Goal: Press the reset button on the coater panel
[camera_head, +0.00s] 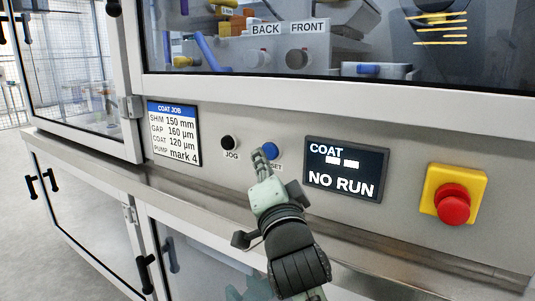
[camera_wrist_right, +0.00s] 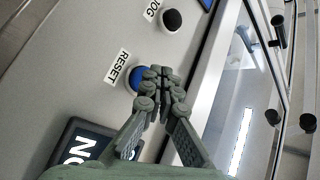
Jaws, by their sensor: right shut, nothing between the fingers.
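The blue reset button (camera_head: 270,150) sits on the coater panel (camera_head: 215,122), with its label partly hidden by my right gripper (camera_head: 260,161). In the wrist view the blue button (camera_wrist_right: 137,77) shows beside the RESET label, its edge partly covered by the fingertips. My right gripper (camera_wrist_right: 158,77) is shut and empty, its fingertips right at the button. I cannot tell whether they touch it. The coater display (camera_head: 346,170) reads COAT, NO RUN. My left gripper is not in view.
A black JOG button (camera_head: 230,143) is just left of the blue one. A red emergency stop (camera_head: 453,204) on a yellow base is at the right. A job card (camera_head: 174,133) is at the left. A metal ledge (camera_head: 190,196) runs below the panel.

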